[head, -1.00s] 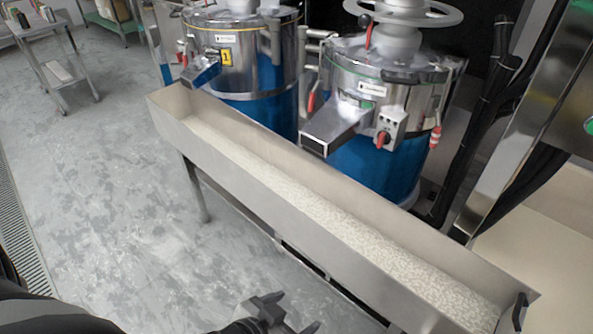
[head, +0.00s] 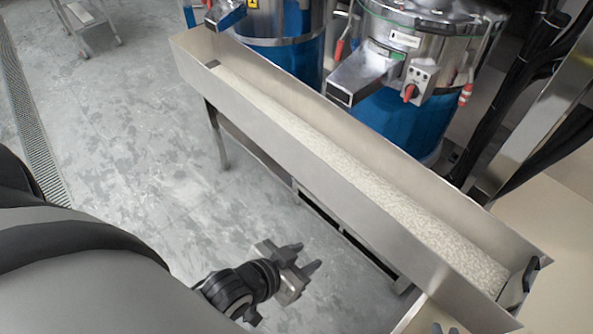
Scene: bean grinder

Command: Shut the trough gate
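The long steel trough (head: 330,178) runs diagonally from upper left to lower right and holds a bed of pale beans or grain (head: 370,190). At its lower right end is the gate (head: 513,292), a small metal plate with a black handle (head: 531,272). The gate looks tilted; I cannot tell how far open it is. My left gripper (head: 308,257) is over the floor in front of the trough, well left of the gate. Its two fingers are spread and empty, pointing right.
Two steel and blue grinders stand behind the trough; the spout (head: 362,77) of the right one overhangs it. Black hoses (head: 510,95) and a slanted metal post (head: 530,130) stand behind the gate end. A pale surface (head: 560,235) lies right of it. The floor (head: 150,160) at left is open.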

